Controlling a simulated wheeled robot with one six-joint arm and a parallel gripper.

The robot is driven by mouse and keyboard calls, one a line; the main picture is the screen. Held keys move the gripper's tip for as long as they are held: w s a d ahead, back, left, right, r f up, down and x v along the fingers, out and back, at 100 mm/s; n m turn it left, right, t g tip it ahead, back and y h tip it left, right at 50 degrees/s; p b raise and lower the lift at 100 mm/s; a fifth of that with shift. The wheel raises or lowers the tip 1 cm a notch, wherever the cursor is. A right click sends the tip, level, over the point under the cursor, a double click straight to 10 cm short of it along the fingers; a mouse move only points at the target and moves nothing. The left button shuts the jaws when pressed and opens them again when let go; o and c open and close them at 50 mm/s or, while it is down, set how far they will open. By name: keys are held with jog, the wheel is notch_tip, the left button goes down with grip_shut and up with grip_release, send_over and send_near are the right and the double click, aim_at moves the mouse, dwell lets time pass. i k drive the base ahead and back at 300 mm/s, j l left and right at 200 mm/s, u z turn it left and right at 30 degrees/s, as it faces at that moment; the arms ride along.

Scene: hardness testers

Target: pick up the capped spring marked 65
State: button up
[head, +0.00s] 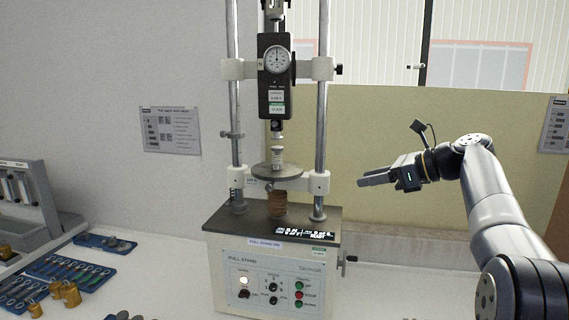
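I cannot make out a spring marked 65; no such number is readable in the head view. A brown ribbed cylinder (277,204) stands under the round plate of the pull stand (265,272), and I cannot tell whether it is a capped spring. My gripper (361,181) is in the air right of the stand's right post, pointing left. Its fingers are seen side-on, so their gap cannot be judged. Nothing shows hanging from them.
Blue trays (108,243) with small parts lie at the left. Several brass pieces (70,294) stand near the front left. A grey rack (42,203) is at the far left. A tan panel (400,135) stands behind. The white table right of the stand looks clear.

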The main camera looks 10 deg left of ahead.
aim_at(276, 166)
jog(key=i+j+z, duration=0.15)
jog(key=j, duration=0.3)
jog(key=i+j+z, duration=0.15)
jog(key=j, duration=0.35)
jog(key=j+z, duration=0.1)
jog(key=j, duration=0.35)
jog(key=i+j+z, duration=0.15)
jog(key=j, duration=0.35)
